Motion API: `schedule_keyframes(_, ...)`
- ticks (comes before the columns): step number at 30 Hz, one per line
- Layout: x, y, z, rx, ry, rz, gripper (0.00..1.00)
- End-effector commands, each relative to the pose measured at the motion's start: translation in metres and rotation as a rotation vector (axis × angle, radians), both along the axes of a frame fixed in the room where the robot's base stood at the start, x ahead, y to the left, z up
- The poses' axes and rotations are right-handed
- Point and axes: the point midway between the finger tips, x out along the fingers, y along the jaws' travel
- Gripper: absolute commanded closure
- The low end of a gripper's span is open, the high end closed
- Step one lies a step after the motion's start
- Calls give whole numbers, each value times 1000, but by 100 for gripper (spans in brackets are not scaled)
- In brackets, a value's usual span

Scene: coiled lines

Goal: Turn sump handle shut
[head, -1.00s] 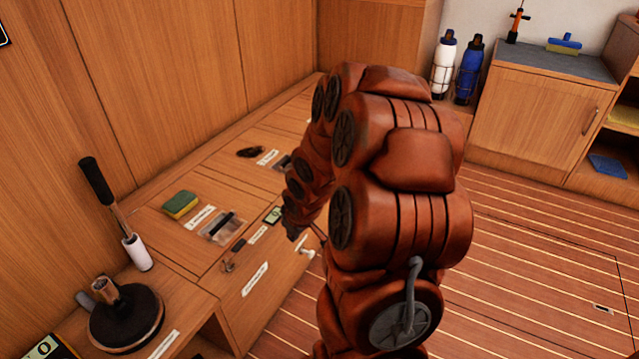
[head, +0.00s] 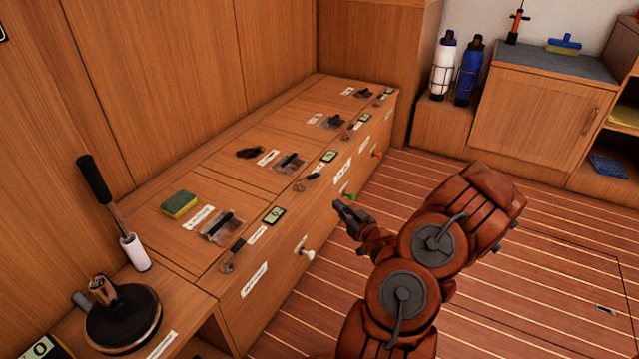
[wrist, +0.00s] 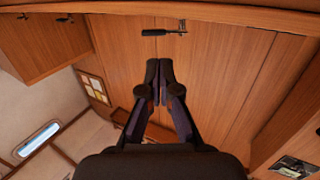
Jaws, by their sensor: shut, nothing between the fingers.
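The labels are too small to read, so I cannot tell which handle is the sump one. On the front of the long wooden locker are a white handle (head: 307,252), a green handle (head: 347,196) and an orange-red handle (head: 378,153). Small levers, one of them the near lever (head: 232,256), sit along its top edge. My gripper (head: 339,206) is shut and empty, over the floor side of the locker, close to the green handle in the picture. In the wrist view my gripper (wrist: 158,64) points toward a black-gripped lever (wrist: 165,31) on wood panelling.
The locker top (head: 225,160) carries a green-yellow sponge (head: 179,204), clear-covered recesses and small displays. A tall black-handled lever (head: 112,205) and a round black winch base (head: 122,318) stand at the near left. Two bottles (head: 467,70) stand at the back. The striped floor (head: 540,260) is clear.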

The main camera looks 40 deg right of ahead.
Motion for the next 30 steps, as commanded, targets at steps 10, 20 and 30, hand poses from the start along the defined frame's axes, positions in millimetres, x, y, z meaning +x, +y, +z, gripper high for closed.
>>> schedule_keyframes(10, -1, -9, 4, -2, -65, -26, 100)
schedule_keyframes(20, 32, -16, 3, 0, -63, -24, 100)
schedule_keyframes(30, 67, -25, 3, -3, -64, -26, 100)
